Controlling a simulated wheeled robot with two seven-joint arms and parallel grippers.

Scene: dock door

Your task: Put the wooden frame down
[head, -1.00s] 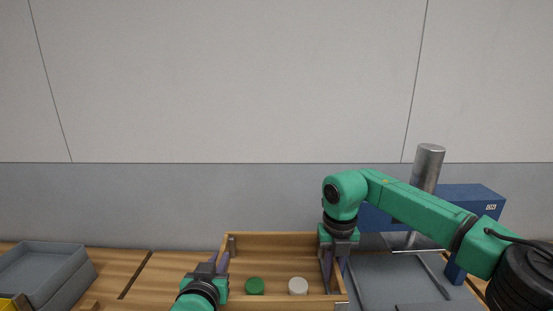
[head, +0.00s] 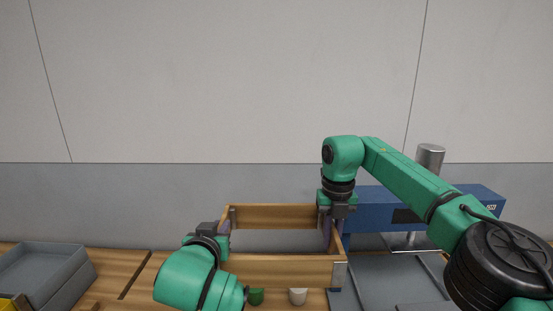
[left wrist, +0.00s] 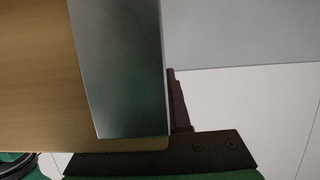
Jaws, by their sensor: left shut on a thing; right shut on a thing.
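The wooden frame (head: 282,270) is an open rectangle of light wood with metal corner pieces. In the head view it is held up level above the wooden table, and the grey wall shows through its opening. My left gripper (head: 225,233) is shut on its left side. My right gripper (head: 327,228) is shut on its right side. In the left wrist view the frame's wood (left wrist: 35,80) and a metal corner piece fill the left half, close to my left gripper's dark finger (left wrist: 178,105). The left gripper's other finger is hidden there.
A green cylinder (head: 256,297) and a white cylinder (head: 298,296) stand on the table below the frame. A grey tray (head: 45,272) is at the left. A blue machine (head: 385,212) with a metal column and grey base (head: 400,275) stands close to the right.

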